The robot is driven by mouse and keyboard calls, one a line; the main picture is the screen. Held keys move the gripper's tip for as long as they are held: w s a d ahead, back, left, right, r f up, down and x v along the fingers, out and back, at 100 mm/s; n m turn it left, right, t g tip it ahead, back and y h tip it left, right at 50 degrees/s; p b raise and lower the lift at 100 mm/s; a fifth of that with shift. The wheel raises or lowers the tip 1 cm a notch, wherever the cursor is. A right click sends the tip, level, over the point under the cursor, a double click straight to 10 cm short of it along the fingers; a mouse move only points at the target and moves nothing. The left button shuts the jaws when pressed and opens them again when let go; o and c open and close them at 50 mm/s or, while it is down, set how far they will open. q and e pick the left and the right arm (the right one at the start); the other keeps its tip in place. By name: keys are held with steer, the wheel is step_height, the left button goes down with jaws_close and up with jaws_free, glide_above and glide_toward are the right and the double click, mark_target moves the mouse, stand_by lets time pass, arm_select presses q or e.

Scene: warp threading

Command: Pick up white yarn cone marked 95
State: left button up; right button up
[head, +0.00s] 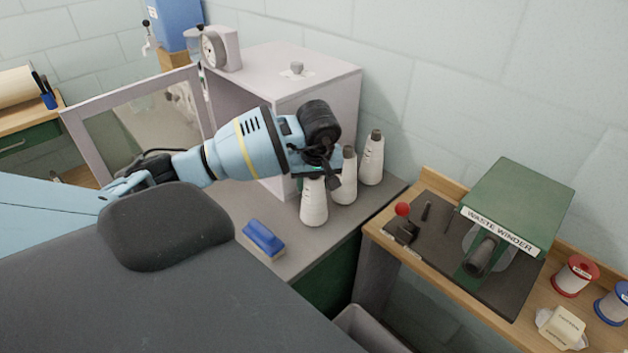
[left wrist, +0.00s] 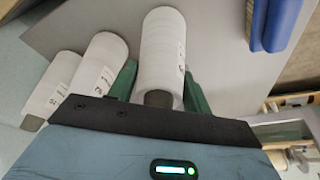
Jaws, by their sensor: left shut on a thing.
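Three white yarn cones with dark tips stand in a row on the grey counter (head: 222,203). My left gripper (head: 312,180) is over the nearest cone (head: 314,208) and shut on it near its top. In the left wrist view the green fingers (left wrist: 160,90) lie on both sides of this cone (left wrist: 163,45). The middle cone (head: 346,184) and the far cone (head: 373,160) stand beside it, also seen in the left wrist view (left wrist: 100,62). The printed marks are too small to read surely. The held cone's base appears at counter level. My right gripper is out of view.
A pale cabinet (head: 330,85) with its glazed door open stands behind the arm. A blue brush (head: 262,238) lies on the counter. A green waste winder (head: 520,200) and spools (head: 575,276) occupy the wooden bench at right. A grey bin (head: 365,330) stands below.

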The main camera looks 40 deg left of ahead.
arm_select(q)
steer(key=c, duration=0.5)
steer(key=shift+r, duration=0.15)
